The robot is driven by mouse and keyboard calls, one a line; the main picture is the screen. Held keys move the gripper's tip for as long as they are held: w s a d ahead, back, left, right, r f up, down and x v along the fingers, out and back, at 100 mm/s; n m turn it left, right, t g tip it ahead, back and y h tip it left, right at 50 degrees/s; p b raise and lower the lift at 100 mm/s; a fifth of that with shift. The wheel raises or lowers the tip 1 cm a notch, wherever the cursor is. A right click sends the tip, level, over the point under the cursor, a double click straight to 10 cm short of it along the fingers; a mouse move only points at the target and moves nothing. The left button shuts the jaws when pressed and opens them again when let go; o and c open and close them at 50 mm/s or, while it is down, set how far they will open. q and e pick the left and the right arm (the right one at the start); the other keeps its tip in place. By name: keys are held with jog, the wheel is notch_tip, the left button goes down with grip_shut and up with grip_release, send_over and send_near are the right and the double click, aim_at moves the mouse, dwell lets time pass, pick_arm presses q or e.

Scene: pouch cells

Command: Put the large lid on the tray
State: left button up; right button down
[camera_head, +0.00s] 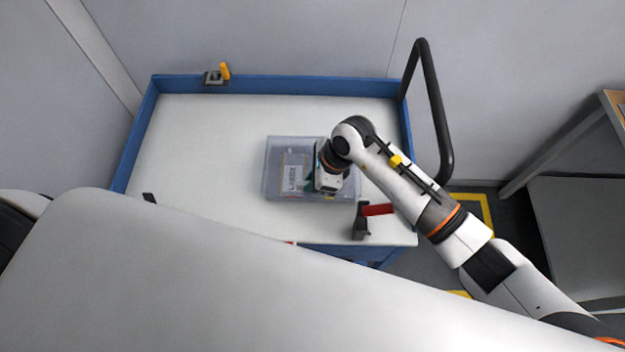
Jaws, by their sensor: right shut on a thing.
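A translucent grey rectangular tray (272,190) stands on the white top of the cart. A pale labelled piece (292,172) shows within its outline. My right gripper (326,188) points down over the right part of the tray and is shut on what looks like the clear large lid, at or just above the tray. The lid's edges blend with the tray, so I cannot tell whether it rests on the rim. The gripper and wrist hide the tray's right side. A small green patch shows beside the fingers. My left gripper is not in view.
The cart has a raised blue rim (280,86) and a black handle (437,110) at right. A red-handled clamp (361,222) stands near the front right, a yellow-handled one (215,76) at the back left. The cart top left of the tray is clear.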

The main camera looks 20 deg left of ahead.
notch_tip(320, 180, down, 2)
jog(key=shift+f+b, duration=0.6)
jog(key=c, duration=1.4)
grip_release()
jog(key=shift+r, duration=0.1)
jog(key=shift+c, duration=0.2)
